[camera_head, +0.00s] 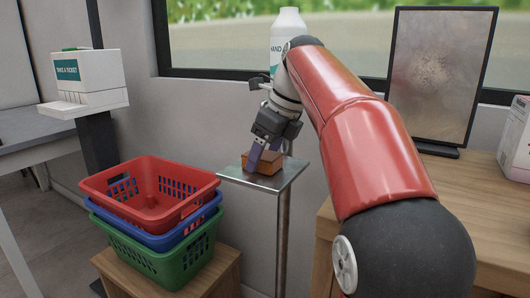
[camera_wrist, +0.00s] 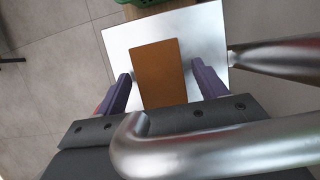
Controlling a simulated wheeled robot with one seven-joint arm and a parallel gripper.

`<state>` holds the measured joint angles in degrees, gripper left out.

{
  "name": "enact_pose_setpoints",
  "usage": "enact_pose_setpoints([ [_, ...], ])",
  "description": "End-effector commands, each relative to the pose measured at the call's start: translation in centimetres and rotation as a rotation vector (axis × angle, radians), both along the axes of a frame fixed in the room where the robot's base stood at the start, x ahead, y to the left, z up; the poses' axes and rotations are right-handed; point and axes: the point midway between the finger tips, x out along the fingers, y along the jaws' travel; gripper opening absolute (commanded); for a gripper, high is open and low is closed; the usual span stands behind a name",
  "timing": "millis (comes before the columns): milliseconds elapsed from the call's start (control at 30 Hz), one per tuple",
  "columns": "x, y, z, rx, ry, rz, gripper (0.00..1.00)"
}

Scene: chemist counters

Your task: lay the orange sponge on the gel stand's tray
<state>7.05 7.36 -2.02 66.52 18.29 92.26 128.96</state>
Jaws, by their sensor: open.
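The orange sponge (camera_head: 264,161) lies flat on the metal tray (camera_head: 236,174) of the gel stand. In the wrist view the sponge (camera_wrist: 159,66) shows as an orange-brown block on the silvery tray (camera_wrist: 120,38), inside the tray's edges. My gripper (camera_head: 260,161) is just above the tray at the sponge. In the wrist view my gripper's purple fingers (camera_wrist: 160,88) stand on either side of the sponge, open, with a gap on each side. The sponge's near end is hidden behind the gripper body. A white hand gel bottle (camera_head: 288,38) stands behind my arm, partly hidden.
Stacked red, blue and green baskets (camera_head: 150,195) sit on a low wooden stool left of the stand. A ticket dispenser (camera_head: 85,80) stands at the left. A dark-framed panel (camera_head: 440,75) stands on the wooden counter (camera_head: 490,225) at the right.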

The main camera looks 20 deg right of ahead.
Motion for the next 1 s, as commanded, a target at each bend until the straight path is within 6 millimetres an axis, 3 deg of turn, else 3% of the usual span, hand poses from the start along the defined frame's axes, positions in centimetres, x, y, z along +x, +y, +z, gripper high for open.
enact_pose_setpoints([
  [233, -0.3, -0.3, 1.6, -0.001, -0.003, -0.001, 0.71],
  [667, -2.6, -2.7, 9.7, 0.001, -0.001, -0.002, 0.71],
  [1000, -3.3, -3.3, 11.4, 0.000, 0.000, 0.000, 0.71],
])
